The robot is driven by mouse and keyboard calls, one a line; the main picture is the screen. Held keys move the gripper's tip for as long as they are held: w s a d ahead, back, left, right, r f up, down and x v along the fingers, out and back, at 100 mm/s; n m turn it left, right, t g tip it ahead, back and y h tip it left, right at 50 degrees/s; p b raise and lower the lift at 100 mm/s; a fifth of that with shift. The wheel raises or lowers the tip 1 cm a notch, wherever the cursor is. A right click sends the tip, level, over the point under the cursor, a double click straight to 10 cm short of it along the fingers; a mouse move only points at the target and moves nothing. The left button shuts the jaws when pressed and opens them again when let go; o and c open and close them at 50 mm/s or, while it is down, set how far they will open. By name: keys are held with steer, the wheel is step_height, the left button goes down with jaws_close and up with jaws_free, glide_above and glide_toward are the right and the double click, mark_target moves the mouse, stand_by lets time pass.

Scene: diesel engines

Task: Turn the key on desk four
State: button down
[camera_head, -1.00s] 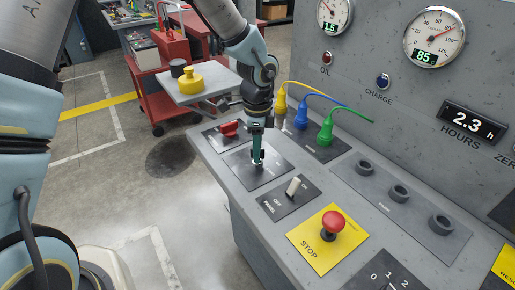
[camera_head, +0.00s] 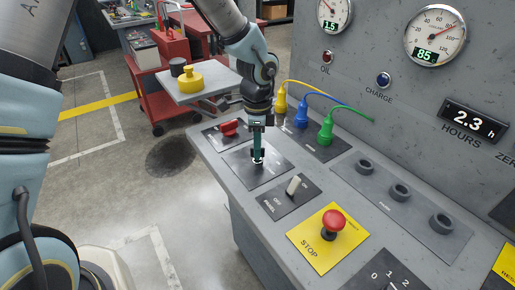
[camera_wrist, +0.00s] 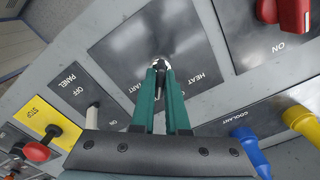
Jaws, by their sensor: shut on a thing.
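The desk (camera_head: 222,189) is a grey console with dark plates on its sloping top. My gripper (camera_head: 257,159) points down over the dark plate marked HEAT and START (camera_wrist: 118,42). In the wrist view its green fingers (camera_wrist: 161,68) are shut on the dark key (camera_wrist: 160,80), which stands in a round silver lock (camera_wrist: 161,63). The fingers hide most of the key, and I cannot tell its exact angle. In the head view the key is hidden behind the fingertips.
A red switch (camera_head: 229,128) lies beyond the gripper. A pale PANEL toggle (camera_head: 294,186) and a red STOP button (camera_head: 333,222) on a yellow plate stand nearer. Yellow, blue and green plugs (camera_head: 326,132) with cables stand to the right. A red cart (camera_head: 160,95) is behind the desk.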

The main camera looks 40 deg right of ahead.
steer(key=n+b, duration=0.2)
steer(key=n, duration=0.2)
steer(key=shift+f, duration=0.1)
steer(key=shift+n+b, duration=0.8)
steer(key=shift+n, duration=0.9)
steer(key=c, duration=0.9)
jaws_free()
steer(key=shift+r, duration=0.2)
step_height(320, 180, up, 11)
steer(key=shift+f+b, duration=0.2)
steer(key=shift+b, duration=1)
